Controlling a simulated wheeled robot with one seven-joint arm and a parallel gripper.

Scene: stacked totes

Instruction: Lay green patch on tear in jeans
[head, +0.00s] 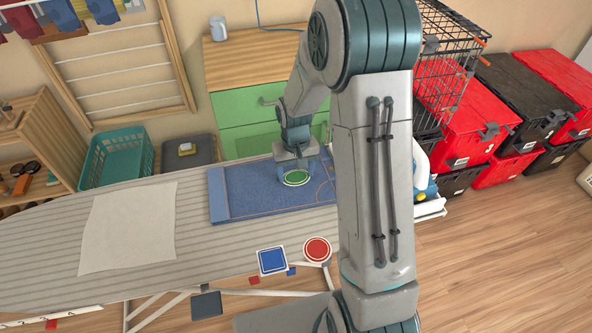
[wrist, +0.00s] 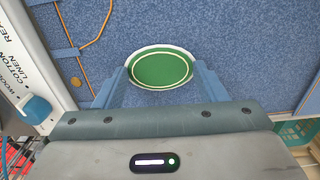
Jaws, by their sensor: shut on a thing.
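The blue jeans (head: 245,196) lie flat on the striped ironing board. The green round patch (head: 296,178) has a pale rim and is over the right part of the denim. My gripper (head: 294,166) points down and is shut on the patch. In the wrist view the patch (wrist: 161,69) sits between the two blue fingers of my gripper (wrist: 162,82), face up, with the jeans (wrist: 235,38) below. I cannot tell whether the patch touches the denim. No tear shows; the patch and gripper hide part of the cloth.
A blue square patch (head: 272,261) and a red round patch (head: 317,249) lie at the board's front edge. A pale cloth (head: 128,230) covers the left part of the board (head: 40,250). A white and blue iron (head: 424,175) stands at the right end, partly behind my arm.

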